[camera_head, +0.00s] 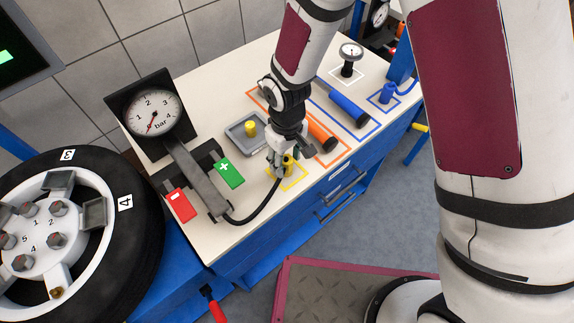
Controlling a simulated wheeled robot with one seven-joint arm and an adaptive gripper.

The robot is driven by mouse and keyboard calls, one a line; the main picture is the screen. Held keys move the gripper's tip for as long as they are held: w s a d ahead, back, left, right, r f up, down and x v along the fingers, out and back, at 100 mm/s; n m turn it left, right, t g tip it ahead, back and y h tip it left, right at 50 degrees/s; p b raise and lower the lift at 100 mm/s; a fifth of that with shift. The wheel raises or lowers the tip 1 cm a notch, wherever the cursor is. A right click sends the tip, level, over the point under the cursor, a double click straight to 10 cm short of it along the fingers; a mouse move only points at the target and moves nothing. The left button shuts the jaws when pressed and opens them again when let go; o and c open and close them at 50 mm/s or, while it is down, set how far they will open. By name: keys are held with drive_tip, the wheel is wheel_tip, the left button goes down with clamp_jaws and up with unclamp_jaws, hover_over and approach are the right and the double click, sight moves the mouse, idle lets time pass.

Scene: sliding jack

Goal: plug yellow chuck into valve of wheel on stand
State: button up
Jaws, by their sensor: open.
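The yellow chuck (289,171) stands in a yellow-outlined square near the front edge of the white bench top, with a black hose (262,208) running from it to the inflator. My gripper (282,163) points down at the chuck with its fingers open around or beside it; the fingers partly hide the chuck, and I cannot tell whether they touch it. The wheel (135,240) is at the left, with a black tire and white rim. A small brass-coloured piece, perhaps the valve (57,292), shows low on the rim.
The inflator has a bar gauge (152,112), a green plus pad (229,173) and a red minus pad (181,205). A grey tray (232,134) holds a yellow piece. Orange (322,137) and blue (349,110) handled tools lie right of my gripper. A monitor (20,50) is at upper left.

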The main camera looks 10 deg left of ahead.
sight(287, 159)
clamp_jaws()
drive_tip(key=shift+r+p, duration=0.8)
drive_tip(key=shift+r, duration=1.75)
